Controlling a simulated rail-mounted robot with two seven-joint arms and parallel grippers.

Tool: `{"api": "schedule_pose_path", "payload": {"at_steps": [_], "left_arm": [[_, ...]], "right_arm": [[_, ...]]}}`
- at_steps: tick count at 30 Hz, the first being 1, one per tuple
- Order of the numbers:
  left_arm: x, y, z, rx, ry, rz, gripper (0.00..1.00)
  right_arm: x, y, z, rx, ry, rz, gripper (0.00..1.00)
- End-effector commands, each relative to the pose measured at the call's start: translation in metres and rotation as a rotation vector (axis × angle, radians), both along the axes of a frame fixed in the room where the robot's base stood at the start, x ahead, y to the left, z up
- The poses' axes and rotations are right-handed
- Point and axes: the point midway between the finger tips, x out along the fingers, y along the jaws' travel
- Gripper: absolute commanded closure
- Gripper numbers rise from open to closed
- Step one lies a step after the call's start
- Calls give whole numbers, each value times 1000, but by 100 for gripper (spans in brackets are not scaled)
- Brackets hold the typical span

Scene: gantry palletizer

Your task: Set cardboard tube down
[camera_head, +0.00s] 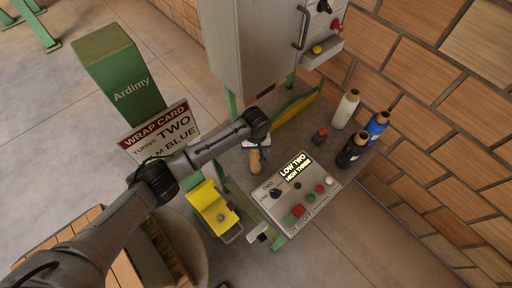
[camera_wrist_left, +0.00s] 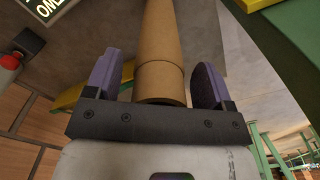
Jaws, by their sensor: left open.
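The cardboard tube (camera_wrist_left: 161,50) is a plain brown cylinder. In the left wrist view it runs between the two purple finger pads of my left gripper (camera_wrist_left: 160,85), with the jaws open around it and narrow gaps at its sides. In the head view a short stretch of the tube (camera_head: 255,160) shows just below my left gripper (camera_head: 257,150), by the left part of the grey bench (camera_head: 335,158). The rest of the tube is hidden by the gripper and wrist. I cannot tell whether its end touches the bench. My right gripper is not in view.
A control panel (camera_head: 296,196) with buttons and a knob stands at the bench's front. White (camera_head: 345,109), blue (camera_head: 376,126) and black (camera_head: 353,150) rolls stand at its right, near a red button box (camera_head: 320,135).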

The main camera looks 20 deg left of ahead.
Motion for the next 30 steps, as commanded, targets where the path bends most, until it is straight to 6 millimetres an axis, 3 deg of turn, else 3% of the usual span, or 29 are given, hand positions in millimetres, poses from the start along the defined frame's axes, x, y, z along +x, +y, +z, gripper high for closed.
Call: {"api": "schedule_pose_path", "payload": {"at_steps": [5,21,30], "left_arm": [[1,0,13,-1,-3,-1,24],[1,0,104,-1,-2,0,24],[1,0,123,-1,0,1,24]], "right_arm": [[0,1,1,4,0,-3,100],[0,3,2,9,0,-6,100],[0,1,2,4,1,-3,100]]}}
